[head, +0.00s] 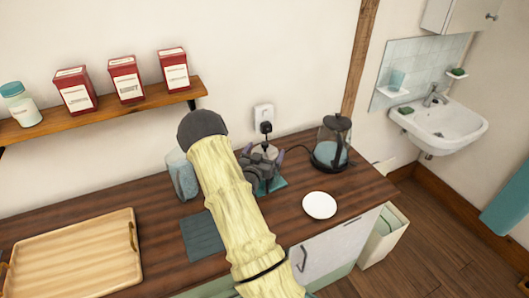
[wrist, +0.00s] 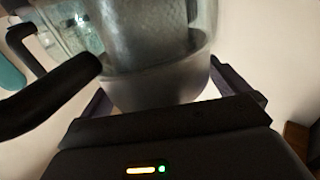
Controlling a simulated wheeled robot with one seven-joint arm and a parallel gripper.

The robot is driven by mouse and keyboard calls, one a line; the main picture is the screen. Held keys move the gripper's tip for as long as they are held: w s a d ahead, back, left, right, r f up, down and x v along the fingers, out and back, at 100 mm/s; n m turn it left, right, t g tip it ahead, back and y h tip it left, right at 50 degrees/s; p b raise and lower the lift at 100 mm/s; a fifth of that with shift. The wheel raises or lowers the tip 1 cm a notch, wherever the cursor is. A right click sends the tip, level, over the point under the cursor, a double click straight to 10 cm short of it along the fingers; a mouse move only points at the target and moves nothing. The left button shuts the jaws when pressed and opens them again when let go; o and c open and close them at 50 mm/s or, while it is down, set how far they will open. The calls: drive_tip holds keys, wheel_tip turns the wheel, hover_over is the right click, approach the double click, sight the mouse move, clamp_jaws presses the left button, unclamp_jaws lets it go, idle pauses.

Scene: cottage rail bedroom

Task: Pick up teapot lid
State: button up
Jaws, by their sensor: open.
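I cannot make out a teapot lid for certain in either view. My gripper (head: 266,168) is over the back of the dark wooden counter (head: 165,235), above a small teal mat (head: 279,184). It is open and holds nothing that I can see. To its right stands a glass kettle (head: 331,145) with a dark lid and handle. In the wrist view a glass vessel with a grey metal base (wrist: 160,85) and black handle (wrist: 45,95) fills the space beyond the fingers (wrist: 168,100). Contact is unclear. My arm hides part of the counter.
A white round dish (head: 320,205) lies near the counter's front right. A wooden tray (head: 75,255) lies at left, with a dark cloth (head: 202,236) beside my arm. A glass jar (head: 182,174) stands behind it. A shelf (head: 110,112) with red tins hangs above.

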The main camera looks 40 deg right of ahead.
idle(0.3)
drive_tip(key=c, duration=0.7)
drive_tip(key=shift+r, duration=0.1)
wheel_tip(320, 180, up, 10)
drive_tip(key=shift+f+b, duration=0.1)
drive_tip(key=shift+b, duration=0.85)
